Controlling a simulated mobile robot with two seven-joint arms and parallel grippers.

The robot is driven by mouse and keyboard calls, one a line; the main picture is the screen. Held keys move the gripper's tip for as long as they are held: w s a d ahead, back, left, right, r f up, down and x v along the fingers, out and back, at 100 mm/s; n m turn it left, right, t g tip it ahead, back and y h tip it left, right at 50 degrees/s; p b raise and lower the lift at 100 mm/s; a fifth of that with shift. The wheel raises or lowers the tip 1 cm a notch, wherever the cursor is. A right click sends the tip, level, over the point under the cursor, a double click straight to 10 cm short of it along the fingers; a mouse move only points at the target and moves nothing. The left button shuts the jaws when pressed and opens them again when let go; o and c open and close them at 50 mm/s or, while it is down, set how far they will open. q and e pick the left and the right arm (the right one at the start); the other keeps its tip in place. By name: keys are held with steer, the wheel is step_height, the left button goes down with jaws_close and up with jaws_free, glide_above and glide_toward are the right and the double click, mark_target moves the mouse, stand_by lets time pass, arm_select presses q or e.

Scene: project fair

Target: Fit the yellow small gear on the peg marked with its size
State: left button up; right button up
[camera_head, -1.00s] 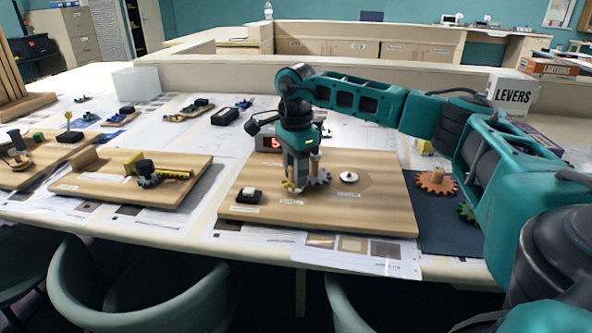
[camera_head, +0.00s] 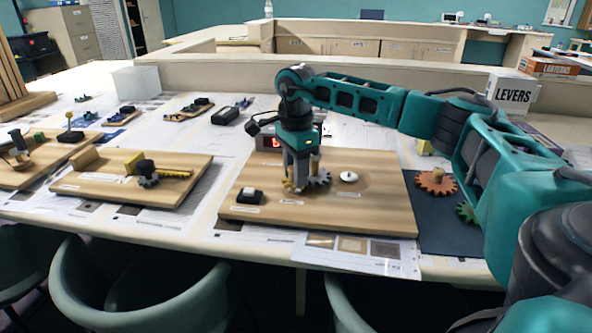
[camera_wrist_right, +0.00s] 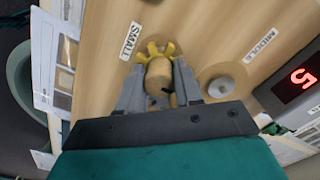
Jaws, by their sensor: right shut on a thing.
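The yellow small gear (camera_head: 288,186) is at the wooden board, low by the label at its front. In the right wrist view the yellow gear (camera_wrist_right: 157,49) has a wooden knob and lies beside the "SMALL" label (camera_wrist_right: 130,41). My right gripper (camera_head: 297,182) points down, its fingers (camera_wrist_right: 158,88) shut on the knob. The small peg is hidden under the gear and knob, so I cannot tell whether the gear is seated on it. My left gripper is not in view.
An orange gear (camera_head: 436,182) and a green gear (camera_head: 465,211) lie on a dark mat to the right.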

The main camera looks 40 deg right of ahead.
stand_by(0.3)
steer(key=shift+f, duration=0.65)
stand_by(0.4)
steer(key=o, duration=0.7)
step_height(320, 180, up, 6)
steer(key=p, duration=0.5)
steer(key=shift+r, duration=2.55)
